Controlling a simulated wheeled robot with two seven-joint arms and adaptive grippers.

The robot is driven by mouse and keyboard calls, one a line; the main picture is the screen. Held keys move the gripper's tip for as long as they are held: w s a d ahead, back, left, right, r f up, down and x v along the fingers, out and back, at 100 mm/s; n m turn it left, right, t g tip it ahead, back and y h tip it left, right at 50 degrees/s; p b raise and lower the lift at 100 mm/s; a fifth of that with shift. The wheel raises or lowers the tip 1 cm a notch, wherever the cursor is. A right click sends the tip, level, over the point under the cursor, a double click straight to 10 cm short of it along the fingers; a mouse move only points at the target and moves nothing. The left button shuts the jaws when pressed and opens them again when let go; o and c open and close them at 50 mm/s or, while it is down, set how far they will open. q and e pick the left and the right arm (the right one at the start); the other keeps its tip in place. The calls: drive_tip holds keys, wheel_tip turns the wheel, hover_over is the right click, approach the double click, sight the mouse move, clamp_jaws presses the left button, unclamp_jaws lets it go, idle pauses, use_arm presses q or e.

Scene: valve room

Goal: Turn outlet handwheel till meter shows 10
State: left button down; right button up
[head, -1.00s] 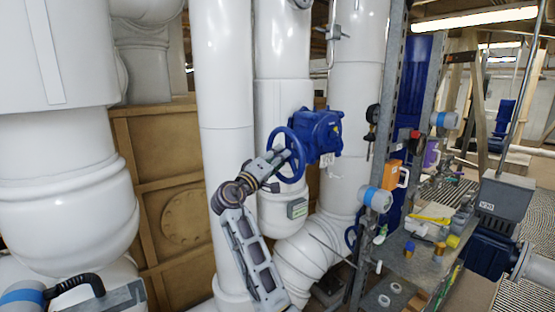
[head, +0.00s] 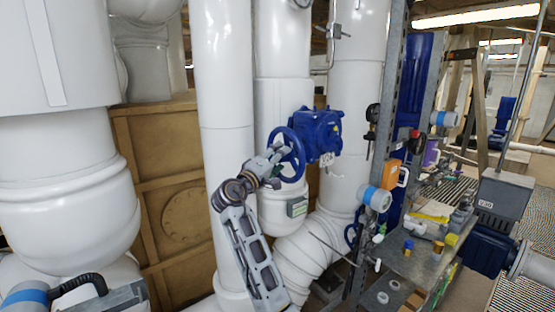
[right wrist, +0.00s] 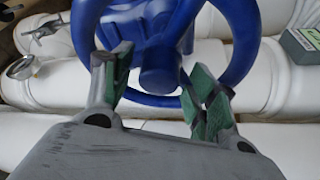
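The blue handwheel (head: 292,154) sits on a blue valve actuator (head: 318,135) on a white pipe. It also shows close up in the right wrist view (right wrist: 240,25), with its round hub (right wrist: 159,65). My right gripper (head: 277,160) is at the wheel's left side. In the right wrist view, its green-padded fingers (right wrist: 160,85) are spread apart, with the hub and lower rim showing between them. I cannot tell whether they touch the rim. A small grey box with a green display (head: 297,207) hangs below the wheel; its reading is too small to read. My left gripper is not visible.
White pipes (head: 225,90) stand behind and beside the wheel. A brown panelled box (head: 180,215) is behind them on the left. A metal rack (head: 420,255) with bottles and tools stands close on the right.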

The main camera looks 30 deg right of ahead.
drive_tip(key=shift+a, duration=0.1)
drive_tip(key=v, duration=1.1)
drive_tip(key=shift+s+a, duration=0.2)
drive_tip(key=shift+a, duration=0.15)
drive_tip(key=shift+f, duration=0.1)
idle(2.9)
